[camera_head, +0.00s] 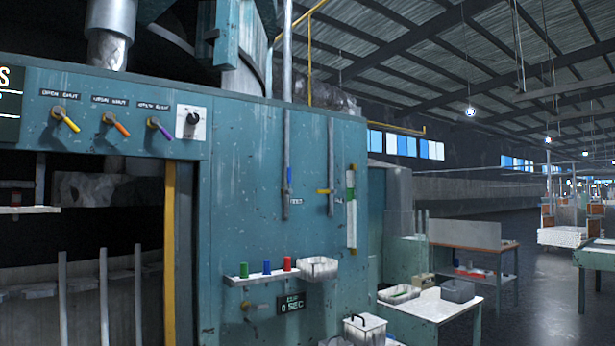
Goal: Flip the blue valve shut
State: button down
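The blue valve (289,181) sits on a vertical grey pipe on the teal machine panel, right of the picture's middle-left. Its blue handle stands upright, in line with the pipe. A small dark label (296,201) is beside its lower end, too small to read. My gripper is not in view.
A yellow valve handle (325,191) lies across a second pipe to the right. Yellow (67,121), orange (117,125) and purple (160,130) levers and a black knob (192,121) are at upper left. Below, a shelf (258,280) holds green, blue and red cups. A white-topped table (433,304) stands at right.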

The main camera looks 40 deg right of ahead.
aim_at(290, 191)
jog(key=k, duration=0.8)
jog(key=z, duration=0.45)
jog(key=i, duration=0.5)
jog(key=z, duration=0.85)
jog(key=i, duration=1.4)
jog(key=u, duration=1.15)
jog(key=i, duration=0.3)
jog(key=u, duration=0.3)
